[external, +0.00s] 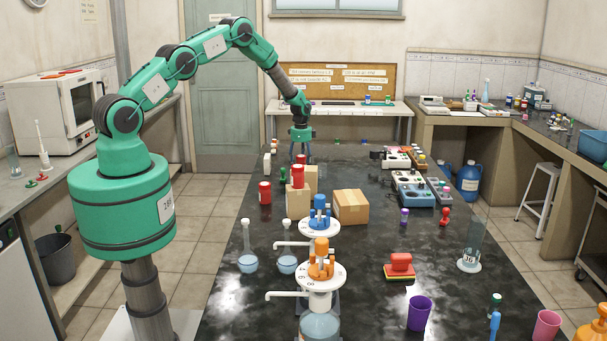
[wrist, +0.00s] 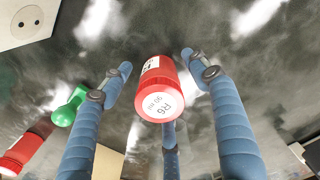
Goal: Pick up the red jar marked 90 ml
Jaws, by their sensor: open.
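The red jar marked R6 90 ml (wrist: 160,90) shows in the wrist view, with its white label and its round marked end facing the camera. My gripper (wrist: 154,66) has its blue fingers spread around the jar, one on each side and a third below in the picture. Gaps show between the side fingers and the jar, so it is not gripped. In the external view my gripper (external: 301,148) points down over the far part of the dark bench, with a small red thing (external: 301,159) just under it.
Externally, cardboard boxes (external: 351,207) and a red jar (external: 265,193) stand nearer on the bench. Instruments (external: 412,188) line its right side.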

